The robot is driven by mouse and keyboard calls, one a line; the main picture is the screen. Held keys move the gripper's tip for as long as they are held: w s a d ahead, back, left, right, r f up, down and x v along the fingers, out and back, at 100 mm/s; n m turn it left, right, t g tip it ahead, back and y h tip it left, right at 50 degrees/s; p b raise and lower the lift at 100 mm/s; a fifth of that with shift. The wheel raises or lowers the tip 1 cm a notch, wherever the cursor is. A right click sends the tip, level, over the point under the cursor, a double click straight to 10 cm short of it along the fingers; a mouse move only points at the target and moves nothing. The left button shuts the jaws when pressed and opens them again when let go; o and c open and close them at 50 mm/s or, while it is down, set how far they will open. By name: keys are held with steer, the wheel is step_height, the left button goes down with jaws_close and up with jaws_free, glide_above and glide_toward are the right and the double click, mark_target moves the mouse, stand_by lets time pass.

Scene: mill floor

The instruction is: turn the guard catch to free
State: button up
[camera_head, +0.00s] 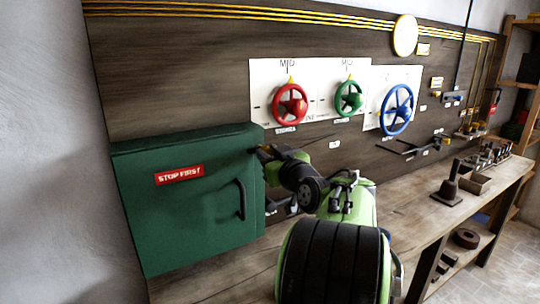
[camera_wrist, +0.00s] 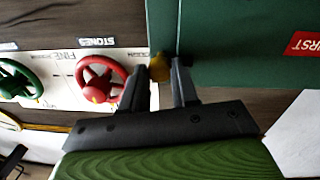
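The green guard box (camera_head: 200,225) is closed, with a red "STOP FIRST" label and a dark handle. A small brass-coloured piece, which looks like the guard catch (camera_wrist: 160,68), sits at the box's edge in the wrist view. My gripper (camera_wrist: 160,76) is at this edge, its two dark fingers apart with the brass piece between their tips. I cannot tell whether the fingers press on it or only stand around it. In the head view my gripper (camera_head: 262,151) reaches the box's upper right edge, and my wrist hides most of the catch there.
Red (camera_head: 290,104), green (camera_head: 348,98) and blue (camera_head: 397,110) handwheels are mounted on white panels on the wooden wall, right of the box. A wooden bench (camera_head: 425,205) runs below, with a dark weight-like object (camera_head: 448,186) on it. Dark levers (camera_head: 405,148) stick out from the wall.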

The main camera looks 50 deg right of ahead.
jaws_close()
steer(key=shift+m, duration=0.3)
steer(key=m, duration=0.3)
steer(key=shift+m+p, duration=0.3)
steer(key=shift+p, duration=0.05)
steer(key=m+p, duration=0.1)
steer(key=m, duration=0.2)
steer(key=shift+m+y, duration=0.3)
steer(key=m+p, duration=0.2)
steer(key=m, duration=0.3)
steer(key=shift+d+y+p, duration=0.1)
steer(key=shift+y+p, duration=0.2)
steer(key=shift+m+p, duration=1.1)
steer(key=shift+m, duration=1)
steer(key=shift+s, duration=0.1)
